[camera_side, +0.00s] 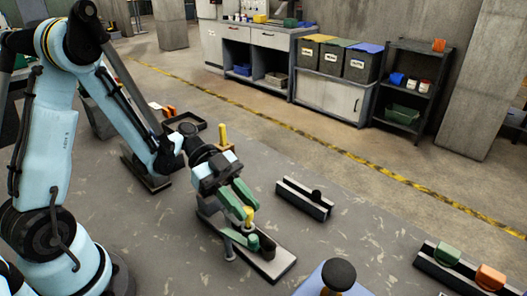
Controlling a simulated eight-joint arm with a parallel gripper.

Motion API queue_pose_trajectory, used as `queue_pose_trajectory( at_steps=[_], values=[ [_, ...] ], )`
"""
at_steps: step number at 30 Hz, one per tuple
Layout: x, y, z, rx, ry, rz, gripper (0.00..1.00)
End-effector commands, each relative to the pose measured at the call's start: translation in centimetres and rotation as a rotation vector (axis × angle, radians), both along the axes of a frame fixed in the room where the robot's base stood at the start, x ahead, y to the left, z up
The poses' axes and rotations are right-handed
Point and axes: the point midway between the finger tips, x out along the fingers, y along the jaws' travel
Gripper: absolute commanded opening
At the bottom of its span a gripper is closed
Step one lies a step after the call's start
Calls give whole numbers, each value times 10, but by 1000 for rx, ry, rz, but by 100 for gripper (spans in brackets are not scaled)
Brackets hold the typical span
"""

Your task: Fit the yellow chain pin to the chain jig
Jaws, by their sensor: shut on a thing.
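My gripper (243,207), with green fingers, points down over the grey plate that looks like the chain jig (274,267). It is shut on a small yellow piece, apparently the yellow chain pin (249,215), partly hidden by the fingers. The pin is just above or touching a green round part (253,241) on the jig; I cannot tell which. A dark upright part (268,246) stands right of the green part, and a grey metal peg (229,250) stands to its left. My arm and gripper hide the jig's far end.
Another yellow upright post (223,136) stands behind my gripper. A blue block with a black knob (335,277) is at the front. A rack with green and orange blocks (466,265) is at lower right.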

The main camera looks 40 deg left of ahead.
Motion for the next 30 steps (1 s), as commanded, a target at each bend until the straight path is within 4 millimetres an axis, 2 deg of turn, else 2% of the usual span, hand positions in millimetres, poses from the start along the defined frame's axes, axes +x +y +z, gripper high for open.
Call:
queue_pose_trajectory(
  at_steps=[30],
  values=[
    [0, 0, 4, 0, 0, 0, 0]
  ],
)
